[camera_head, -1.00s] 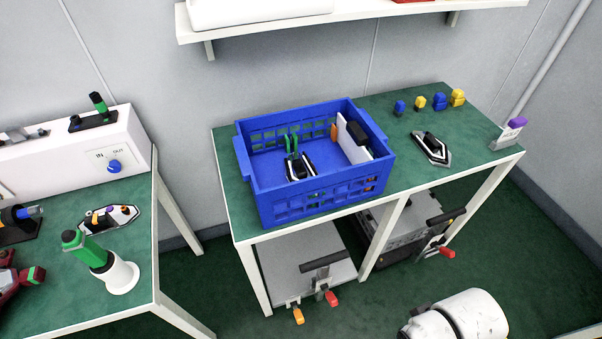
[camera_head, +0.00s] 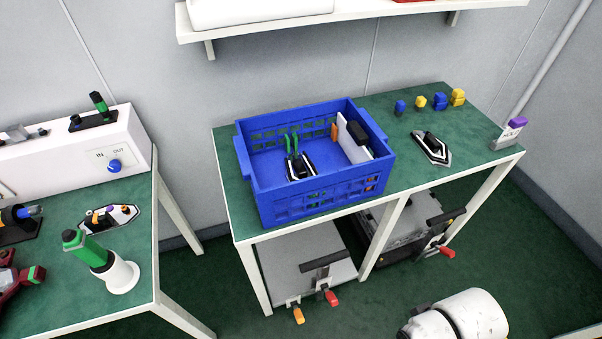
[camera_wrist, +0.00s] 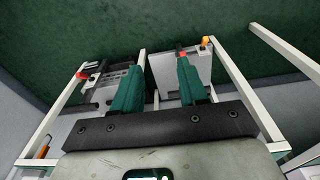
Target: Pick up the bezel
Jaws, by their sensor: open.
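Several dark and white angular pieces that look like bezels show in the head view. One bezel-like piece (camera_head: 432,148) lies on the right table to the right of the crate. Another (camera_head: 300,166) is inside the blue crate (camera_head: 312,203), near two green prongs. A third (camera_head: 109,218) lies on the left table with small orange and purple parts on it. I cannot tell which is the task's bezel. My gripper (camera_wrist: 158,76) shows in the wrist view with its two teal fingers apart and nothing between them. It points at the table's lower shelves and floor, with no bezel there.
A white panel (camera_head: 352,137) stands inside the crate. Blue and yellow blocks (camera_head: 439,101) stand at the right table's back. A grey holder (camera_head: 507,134) with a purple top is at its right end. A green-handled tool (camera_head: 84,247) stands in a white base on the left table.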

